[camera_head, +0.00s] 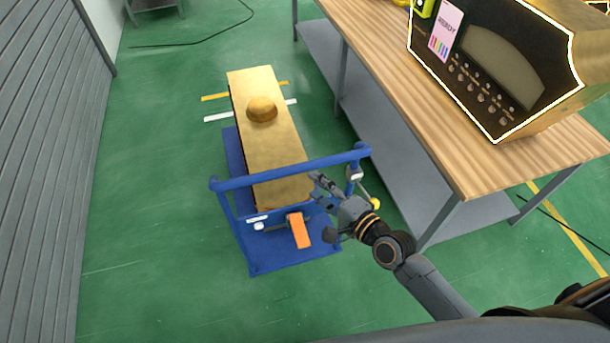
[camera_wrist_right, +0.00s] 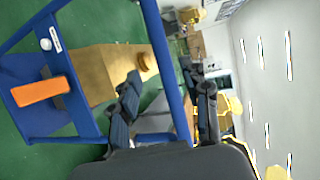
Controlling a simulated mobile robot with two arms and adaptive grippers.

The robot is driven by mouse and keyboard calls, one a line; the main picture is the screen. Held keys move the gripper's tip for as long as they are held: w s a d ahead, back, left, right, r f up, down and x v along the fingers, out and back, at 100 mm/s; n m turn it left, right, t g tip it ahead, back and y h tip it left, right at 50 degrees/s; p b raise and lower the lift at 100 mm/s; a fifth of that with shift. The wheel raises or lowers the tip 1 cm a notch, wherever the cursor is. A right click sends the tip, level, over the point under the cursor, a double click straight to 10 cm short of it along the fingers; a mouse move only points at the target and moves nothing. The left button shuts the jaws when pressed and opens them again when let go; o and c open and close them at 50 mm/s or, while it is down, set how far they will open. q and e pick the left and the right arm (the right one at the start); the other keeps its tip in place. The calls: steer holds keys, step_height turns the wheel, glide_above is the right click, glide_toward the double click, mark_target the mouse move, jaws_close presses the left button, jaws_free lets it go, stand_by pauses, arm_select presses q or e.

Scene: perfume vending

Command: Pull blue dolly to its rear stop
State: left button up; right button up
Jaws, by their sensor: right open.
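The blue dolly (camera_head: 290,258) stands on the green floor, with a raised blue handle bar (camera_head: 290,171) at its near end and an orange pedal (camera_head: 299,230) below it. A long golden box (camera_head: 263,145) with a dome on top lies on the dolly. My right gripper (camera_head: 323,208) is open beside the right part of the handle. In the right wrist view, the blue bar (camera_wrist_right: 167,62) runs between the two open fingers (camera_wrist_right: 167,98); whether they touch it is unclear. My left gripper is out of view.
A wooden workbench (camera_head: 385,62) with a grey lower shelf (camera_head: 370,130) stands right of the dolly, carrying a black and gold machine (camera_head: 490,75). A grey slatted wall (camera_head: 50,150) is at left. Yellow (camera_head: 214,97) and white (camera_head: 219,117) floor marks flank the box.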

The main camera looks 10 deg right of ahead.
steer(key=v, duration=0.3)
steer(key=shift+s+d, duration=0.15)
steer(key=shift+s, duration=0.1)
steer(key=s+d+f+n+g+h+b, duration=0.1)
steer(key=s+d+f+n+g+h, duration=0.15)
steer(key=f, duration=0.75)
steer(key=s+d+f+n+g+h, duration=0.1)
steer(key=s+d+f+n, duration=0.15)
steer(key=f, duration=0.75)
steer(key=s+d+f+n+g+h+b, duration=0.1)
steer(key=s+d+f+g+h, duration=0.15)
steer(key=f, duration=0.75)
steer(key=s+f+n+g, duration=0.2)
steer(key=s+f+n, duration=0.1)
steer(key=s+f, duration=0.4)
steer(key=s+d+f+n+g+h+b, duration=0.1)
steer(key=s+f, duration=0.5)
steer(key=s, duration=0.6)
steer(key=s+f+n+g+b, duration=0.1)
steer(key=s+f+n+g, duration=0.3)
steer(key=s, duration=0.6)
step_height(320, 180, down, 4)
steer(key=shift+s+d+r+n+h, duration=0.15)
steer(key=shift+s+d+n+h, duration=0.2)
steer(key=shift+n, duration=0.65)
